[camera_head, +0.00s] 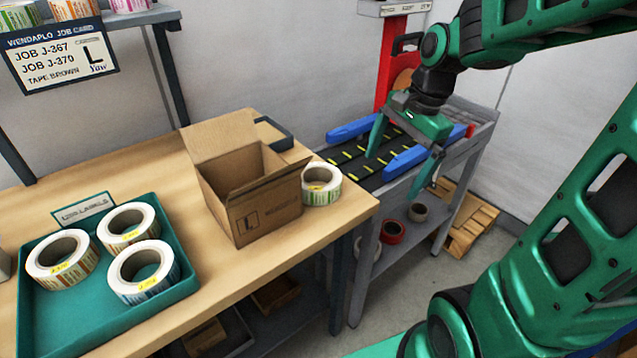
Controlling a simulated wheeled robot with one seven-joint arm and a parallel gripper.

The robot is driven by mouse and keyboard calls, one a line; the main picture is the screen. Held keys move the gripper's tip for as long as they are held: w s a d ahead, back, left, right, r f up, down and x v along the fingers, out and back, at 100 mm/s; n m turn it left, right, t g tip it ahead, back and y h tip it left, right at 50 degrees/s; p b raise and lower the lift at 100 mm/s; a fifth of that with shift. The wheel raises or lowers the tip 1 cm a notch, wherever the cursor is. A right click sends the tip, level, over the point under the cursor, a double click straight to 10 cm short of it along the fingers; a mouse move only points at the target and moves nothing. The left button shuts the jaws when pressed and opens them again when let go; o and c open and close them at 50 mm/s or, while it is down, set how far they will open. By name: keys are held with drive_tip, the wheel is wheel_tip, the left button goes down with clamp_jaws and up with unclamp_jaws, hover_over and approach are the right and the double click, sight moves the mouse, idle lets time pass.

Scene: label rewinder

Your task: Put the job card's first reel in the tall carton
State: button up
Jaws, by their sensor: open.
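The job card (58,58) at the upper left reads JOB J-367, then JOB J-370, TAPE BROWN, and a large L. An open brown carton (268,213) marked L stands on the bench, flaps up; its floor is hidden. Three label reels lie in a teal tray: one with orange and green print (68,275), one with orange print (128,241) and one with blue print (150,287). A green-print reel (328,193) stands right of the carton. The yellow tags on the reels are too small to read. My gripper (393,176) is open and empty, above the conveyor side.
The teal tray (35,325) sits at the bench's front left, with a small sign behind it. A black conveyor with blue rails (352,130) lies beyond the bench's right end. The bench (170,185) is bare between tray and carton. Rolls (392,232) lie on a lower shelf.

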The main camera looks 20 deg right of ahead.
drive_tip(key=w+a+m, duration=0.2)
drive_tip(key=w, duration=0.1)
drive_tip(key=w+a+m+y, duration=0.1)
drive_tip(key=w+a+m, duration=0.2)
drive_tip(key=w, duration=0.1)
drive_tip(key=w+a+m+y, duration=0.1)
drive_tip(key=w+a+m, duration=0.1)
drive_tip(key=w, duration=0.2)
drive_tip(key=shift+w+a+f+m, duration=0.15)
drive_tip(key=shift+w+a+m, duration=0.1)
drive_tip(key=shift+a+m, duration=0.1)
approach(318, 176)
drive_tip(key=s+a+f, duration=0.2)
drive_tip(key=s, duration=0.1)
drive_tip(key=shift+f, duration=0.1)
drive_tip(key=shift+a+x, duration=0.2)
drive_tip(key=shift+x, duration=1.1)
drive_tip(key=shift+a+x, duration=0.25)
drive_tip(key=shift+x, duration=1.05)
drive_tip(key=shift+w, duration=0.15)
drive_tip(key=c, duration=1)
drive_tip(key=shift+c, duration=0.8)
drive_tip(key=shift+r, duration=0.3)
